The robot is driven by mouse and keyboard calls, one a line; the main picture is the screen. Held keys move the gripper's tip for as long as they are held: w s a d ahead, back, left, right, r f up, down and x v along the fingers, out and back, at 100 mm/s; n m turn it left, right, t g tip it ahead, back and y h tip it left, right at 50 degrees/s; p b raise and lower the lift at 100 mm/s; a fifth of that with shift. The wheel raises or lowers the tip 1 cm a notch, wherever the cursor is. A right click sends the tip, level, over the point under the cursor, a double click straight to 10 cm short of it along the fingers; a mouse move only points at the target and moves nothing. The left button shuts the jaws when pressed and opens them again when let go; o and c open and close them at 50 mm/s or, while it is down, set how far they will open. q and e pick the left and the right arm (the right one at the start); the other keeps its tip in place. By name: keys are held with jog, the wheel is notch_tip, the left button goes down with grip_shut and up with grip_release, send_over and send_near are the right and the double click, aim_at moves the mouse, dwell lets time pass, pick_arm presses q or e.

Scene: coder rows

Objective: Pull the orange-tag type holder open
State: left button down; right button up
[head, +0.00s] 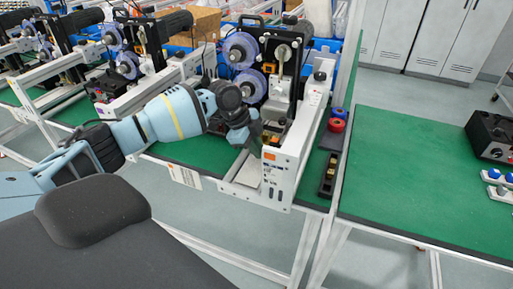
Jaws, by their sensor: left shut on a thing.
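The nearest coder is a white-framed machine with purple ribbon reels (240,50) and a black upright unit. An orange tag (269,156) shows on its white front panel (280,172). My left gripper (258,143) is at this machine, just behind and left of the tagged panel. It is shut on a small part there, which looks like the orange-tag type holder; fingers and wrist hide most of it. I cannot tell how far the holder stands open. My right gripper is not in view.
More coders stand in a row at the left. A red ring-shaped roll (336,125) and a black tray (328,175) lie right of the machine.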

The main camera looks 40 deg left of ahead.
pick_arm(q)
jog(key=shift+w, duration=0.1)
jog(key=c, duration=1.4)
grip_release()
jog(key=shift+r, duration=0.15)
jog(key=shift+v, duration=3.85)
